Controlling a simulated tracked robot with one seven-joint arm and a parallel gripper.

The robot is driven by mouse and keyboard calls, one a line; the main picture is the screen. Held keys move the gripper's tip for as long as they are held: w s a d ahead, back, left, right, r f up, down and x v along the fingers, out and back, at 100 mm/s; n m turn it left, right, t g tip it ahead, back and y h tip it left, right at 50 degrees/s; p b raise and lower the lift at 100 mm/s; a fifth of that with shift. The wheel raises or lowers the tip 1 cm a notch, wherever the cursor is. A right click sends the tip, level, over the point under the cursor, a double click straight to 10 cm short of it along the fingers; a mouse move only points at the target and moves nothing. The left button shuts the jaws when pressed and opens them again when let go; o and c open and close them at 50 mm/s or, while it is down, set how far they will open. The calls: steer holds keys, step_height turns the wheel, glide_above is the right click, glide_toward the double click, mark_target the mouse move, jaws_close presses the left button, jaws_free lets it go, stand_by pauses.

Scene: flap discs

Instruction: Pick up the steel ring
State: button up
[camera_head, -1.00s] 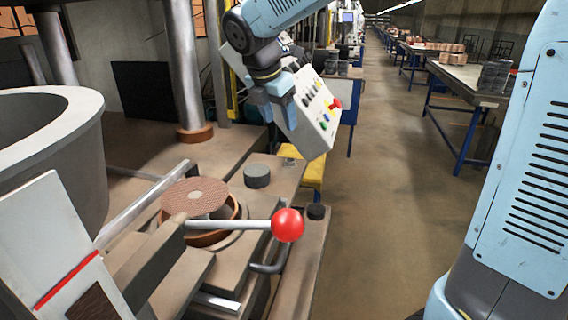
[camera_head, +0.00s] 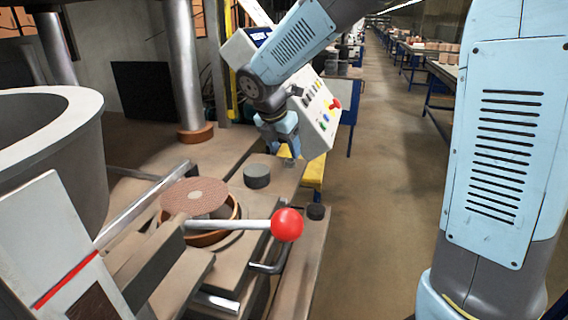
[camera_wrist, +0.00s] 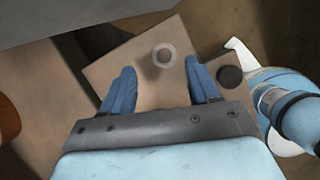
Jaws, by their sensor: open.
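The steel ring (camera_wrist: 163,55) lies on a brown plate, seen from above in the wrist view as a pale ring around a darker round centre. In the head view the ring (camera_head: 290,163) is a small grey shape at the far end of the bench, partly hidden by the fingers. My gripper (camera_head: 285,150) points down over it. In the wrist view my gripper (camera_wrist: 160,72) is open and empty; its blue fingers stand left and right, with the ring just ahead between the tips. The exact height gap is hard to tell.
A dark grey puck (camera_head: 257,176) stands on the plate near the gripper. A black puck (camera_head: 316,211) sits on the lower ledge. A lever with a red knob (camera_head: 287,224) and a brown disc (camera_head: 195,197) are nearer. A control panel (camera_head: 322,115) stands close behind.

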mark_target(289, 160)
steer(key=shift+x, duration=1.85)
steer(key=shift+d, duration=0.15)
steer(key=shift+c, duration=0.2)
steer(key=c, duration=1)
